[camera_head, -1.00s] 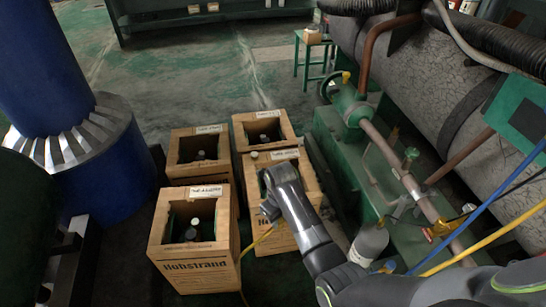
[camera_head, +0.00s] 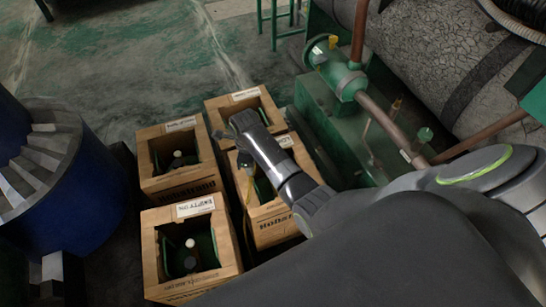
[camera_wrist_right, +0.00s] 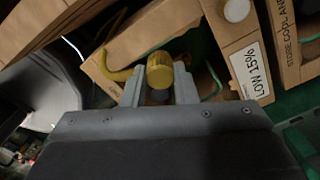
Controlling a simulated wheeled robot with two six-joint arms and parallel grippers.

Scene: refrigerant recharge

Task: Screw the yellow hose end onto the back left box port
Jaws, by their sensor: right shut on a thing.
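My right gripper (camera_wrist_right: 160,92) is shut on the yellow hose end (camera_wrist_right: 160,70), a ribbed yellow cap between its two fingers. In the head view my right wrist (camera_head: 246,122) is above the left rear corner of the front right box (camera_head: 272,225), to the right of the back left box (camera_head: 183,188). The back left box is open, with a pale-topped port (camera_head: 178,154) inside it, apart from the gripper. The yellow hose (camera_wrist_right: 118,75) trails left of the gripper in the wrist view. My left gripper is in neither view.
The front left box (camera_head: 192,286) and back right box (camera_head: 228,105) stand close by. A box labelled LOW 15% (camera_wrist_right: 247,72) is right of the gripper. A blue drum (camera_head: 85,185) stands left; green machinery with pipes (camera_head: 345,80) stands right.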

